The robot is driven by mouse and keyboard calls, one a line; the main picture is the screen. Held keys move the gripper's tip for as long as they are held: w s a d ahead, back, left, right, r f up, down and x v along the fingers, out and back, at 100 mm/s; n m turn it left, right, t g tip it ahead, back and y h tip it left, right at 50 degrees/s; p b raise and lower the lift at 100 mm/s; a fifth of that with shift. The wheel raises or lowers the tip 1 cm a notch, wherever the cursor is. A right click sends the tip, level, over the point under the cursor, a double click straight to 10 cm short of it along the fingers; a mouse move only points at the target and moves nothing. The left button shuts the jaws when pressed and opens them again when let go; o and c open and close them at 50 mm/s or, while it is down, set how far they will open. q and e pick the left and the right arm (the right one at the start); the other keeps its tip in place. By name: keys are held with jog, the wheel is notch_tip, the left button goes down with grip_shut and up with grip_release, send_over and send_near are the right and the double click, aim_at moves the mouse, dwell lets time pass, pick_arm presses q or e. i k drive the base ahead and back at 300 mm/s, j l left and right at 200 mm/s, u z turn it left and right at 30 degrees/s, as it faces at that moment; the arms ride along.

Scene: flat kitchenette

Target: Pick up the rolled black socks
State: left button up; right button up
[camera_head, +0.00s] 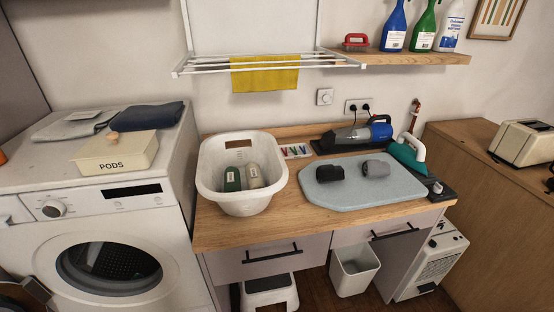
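The rolled black socks (329,172) lie as a small dark bundle on the left part of a pale blue-grey mat (360,195) on the wooden counter. A similar dark grey roll (375,168) lies just to their right on the same mat. No gripper can be made out in this view, and nothing is holding the black socks.
A white basket (208,180) with two bottles stands left of the mat. Behind the mat are a blue-and-black handheld appliance (368,132) and a small tray (296,151). A teal-and-white iron (408,153) stands to the right. The mat's front part is clear.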

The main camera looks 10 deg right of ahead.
aim_at(328, 173)
jog(key=i+z, duration=0.1)
jog(key=z, duration=0.65)
